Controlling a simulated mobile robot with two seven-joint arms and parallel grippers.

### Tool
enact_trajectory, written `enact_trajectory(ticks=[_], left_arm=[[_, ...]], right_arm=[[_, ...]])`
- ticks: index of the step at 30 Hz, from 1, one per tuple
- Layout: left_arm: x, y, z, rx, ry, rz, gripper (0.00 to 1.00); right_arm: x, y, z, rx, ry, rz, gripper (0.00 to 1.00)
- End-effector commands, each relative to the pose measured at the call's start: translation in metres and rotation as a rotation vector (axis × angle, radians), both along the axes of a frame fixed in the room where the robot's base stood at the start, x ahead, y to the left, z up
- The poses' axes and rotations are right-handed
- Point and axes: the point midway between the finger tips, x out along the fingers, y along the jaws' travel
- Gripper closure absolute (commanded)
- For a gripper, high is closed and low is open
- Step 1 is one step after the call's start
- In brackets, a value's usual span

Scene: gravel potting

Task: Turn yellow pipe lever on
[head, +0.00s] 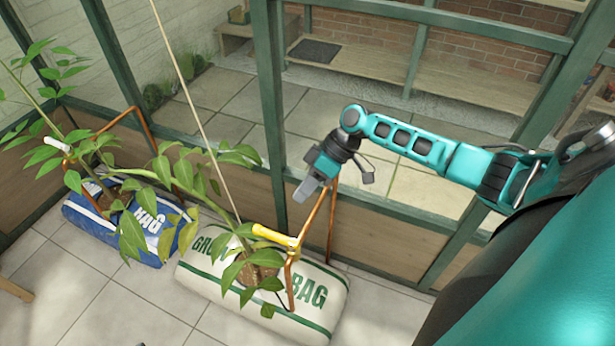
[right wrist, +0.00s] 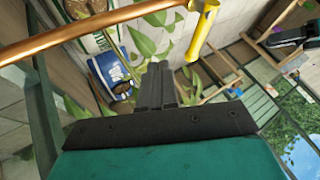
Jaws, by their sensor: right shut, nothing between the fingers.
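The yellow pipe lever (head: 275,236) sits on a copper pipe (head: 322,215) above the white grow bag in the head view. In the right wrist view the yellow lever (right wrist: 203,28) is at the top, right of the fingers, with the copper pipe (right wrist: 90,28) running across to it. My right gripper (head: 303,192) is shut and empty. It is above and to the right of the lever in the head view, beside the copper pipe and apart from the lever. My left gripper is not in view.
A white grow bag (head: 207,275) holds a leafy plant under the lever. A blue bag (head: 88,222) with another plant is at left, near a white lever (head: 57,144) on a second copper pipe. A green-framed glass wall (head: 272,100) stands behind. Tiled floor (head: 120,308) is clear in front.

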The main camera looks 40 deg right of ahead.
Motion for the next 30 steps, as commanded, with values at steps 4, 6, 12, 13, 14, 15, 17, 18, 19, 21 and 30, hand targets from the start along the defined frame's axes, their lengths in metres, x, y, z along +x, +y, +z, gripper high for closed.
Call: enact_trajectory(ticks=[4, 6, 12, 13, 14, 15, 17, 18, 19, 21, 30], left_arm=[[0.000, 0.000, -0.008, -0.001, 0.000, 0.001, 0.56], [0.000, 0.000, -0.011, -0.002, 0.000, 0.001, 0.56], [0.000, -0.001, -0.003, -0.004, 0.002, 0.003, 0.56], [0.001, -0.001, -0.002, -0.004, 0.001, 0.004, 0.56], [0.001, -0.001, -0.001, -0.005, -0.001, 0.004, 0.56], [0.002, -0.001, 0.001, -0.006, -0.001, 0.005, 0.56], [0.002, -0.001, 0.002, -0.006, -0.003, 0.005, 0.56], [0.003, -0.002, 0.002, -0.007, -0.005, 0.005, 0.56], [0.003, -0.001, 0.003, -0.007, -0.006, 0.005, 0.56], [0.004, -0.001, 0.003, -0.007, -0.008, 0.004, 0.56], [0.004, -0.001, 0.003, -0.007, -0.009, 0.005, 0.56]], right_arm=[[0.004, 0.023, -0.027, 0.003, -0.001, 0.001, 1.00], [0.005, 0.032, -0.039, 0.002, 0.000, 0.000, 1.00], [-0.007, 0.055, -0.037, -0.001, 0.000, 0.001, 1.00], [-0.008, 0.058, -0.036, -0.001, -0.001, 0.002, 1.00], [-0.009, 0.061, -0.036, -0.001, -0.002, 0.001, 1.00], [-0.011, 0.063, -0.036, -0.002, -0.001, 0.000, 1.00], [-0.013, 0.067, -0.035, -0.001, 0.000, 0.001, 1.00], [-0.014, 0.068, -0.035, -0.001, 0.000, 0.000, 1.00], [-0.014, 0.069, -0.035, -0.001, 0.000, 0.000, 1.00], [-0.015, 0.069, -0.035, -0.001, 0.000, -0.001, 1.00], [-0.015, 0.069, -0.035, -0.001, 0.000, -0.001, 1.00]])
